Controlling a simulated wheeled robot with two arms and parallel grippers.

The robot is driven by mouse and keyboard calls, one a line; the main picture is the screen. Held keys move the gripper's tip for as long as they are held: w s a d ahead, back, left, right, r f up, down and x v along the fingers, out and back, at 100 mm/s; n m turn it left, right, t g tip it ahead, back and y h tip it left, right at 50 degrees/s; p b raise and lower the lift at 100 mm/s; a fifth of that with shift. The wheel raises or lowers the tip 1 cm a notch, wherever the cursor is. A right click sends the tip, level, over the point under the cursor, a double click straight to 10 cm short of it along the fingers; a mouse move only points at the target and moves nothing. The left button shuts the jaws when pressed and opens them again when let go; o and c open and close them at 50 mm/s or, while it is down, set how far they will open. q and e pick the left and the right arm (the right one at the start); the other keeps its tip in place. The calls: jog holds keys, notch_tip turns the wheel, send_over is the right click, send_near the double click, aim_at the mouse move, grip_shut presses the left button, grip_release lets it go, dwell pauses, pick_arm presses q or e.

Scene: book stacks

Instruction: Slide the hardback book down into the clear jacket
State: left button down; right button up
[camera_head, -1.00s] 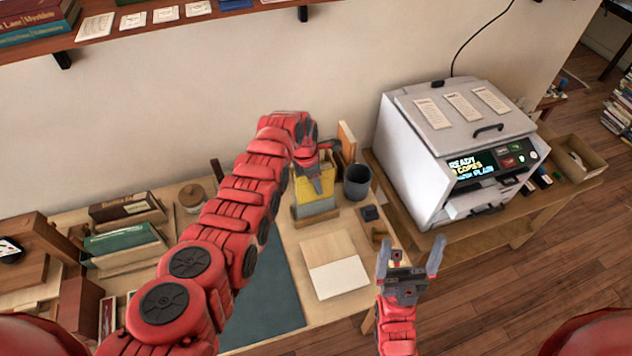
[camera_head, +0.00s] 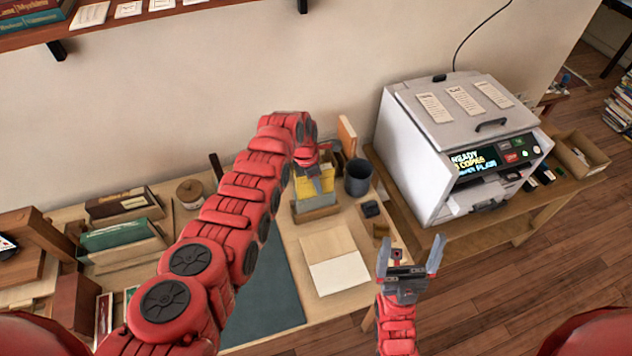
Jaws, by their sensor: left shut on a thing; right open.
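A yellow hardback book (camera_head: 304,187) stands upright in a low wooden stand (camera_head: 318,214) near the back of the table. My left gripper (camera_head: 318,178) is shut on it at its upper part, reaching in from above, and hides part of it. A pale, greyish band around the book's lower part may be the clear jacket; its edges are too small to make out, and I cannot tell how deep the book sits. My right gripper (camera_head: 410,262) is open and empty, fingers pointing up, at the table's right front edge.
A dark grey cup (camera_head: 358,178) stands just right of the book, with an orange upright book (camera_head: 347,138) behind it. A white copier (camera_head: 455,150) is at the right. Pale boards (camera_head: 335,262) and a dark mat (camera_head: 262,298) lie in front. Book racks (camera_head: 125,240) stand left.

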pick_arm(q)
jog(key=shift+f+b, duration=0.4)
jog(key=shift+f, duration=0.15)
jog(key=shift+c, duration=2.2)
grip_release()
jog(key=shift+r, duration=0.1)
